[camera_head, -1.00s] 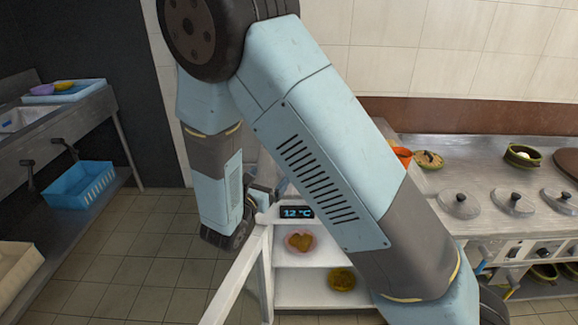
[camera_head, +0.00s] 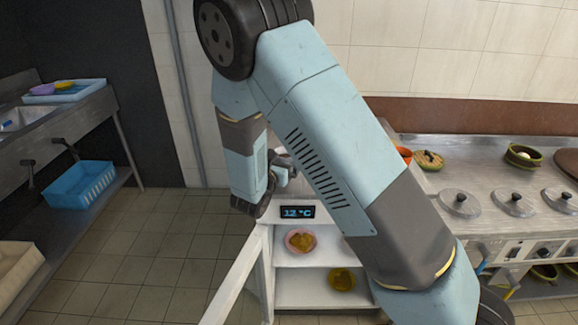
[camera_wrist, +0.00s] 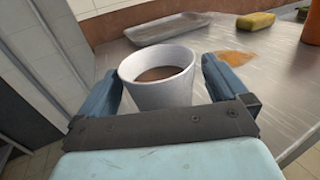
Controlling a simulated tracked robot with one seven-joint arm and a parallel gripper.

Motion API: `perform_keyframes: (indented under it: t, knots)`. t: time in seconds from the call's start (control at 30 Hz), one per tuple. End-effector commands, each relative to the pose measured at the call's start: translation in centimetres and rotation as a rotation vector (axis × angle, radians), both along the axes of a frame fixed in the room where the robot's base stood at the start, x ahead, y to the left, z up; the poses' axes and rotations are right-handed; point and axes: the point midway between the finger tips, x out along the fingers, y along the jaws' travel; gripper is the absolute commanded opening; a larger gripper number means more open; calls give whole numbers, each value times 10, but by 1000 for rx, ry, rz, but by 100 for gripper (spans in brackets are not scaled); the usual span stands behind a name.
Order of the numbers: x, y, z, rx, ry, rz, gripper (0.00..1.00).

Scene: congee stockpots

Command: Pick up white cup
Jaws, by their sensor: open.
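The white cup (camera_wrist: 160,96) holds a brown liquid and stands upright on a steel counter in the wrist view. My gripper (camera_wrist: 165,80) is open, with one blue finger on each side of the cup. The cup lies between the fingers, and I cannot tell whether either finger touches it. The dark gripper bar hides the cup's base. In the head view my gripper (camera_head: 284,172) shows small beside the white cabinet, and the cup cannot be made out there.
Lidded pots sit in the stove counter (camera_head: 470,179) at right.

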Motion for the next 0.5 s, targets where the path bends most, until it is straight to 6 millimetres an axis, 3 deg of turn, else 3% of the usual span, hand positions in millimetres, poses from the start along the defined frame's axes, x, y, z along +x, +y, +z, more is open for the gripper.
perform_keyframes:
  t: [0.27, 0.5]
  knots:
    - [6, -3, 0, -1, 0, 0, 100]
    - [6, -3, 0, 0, 0, 0, 79]
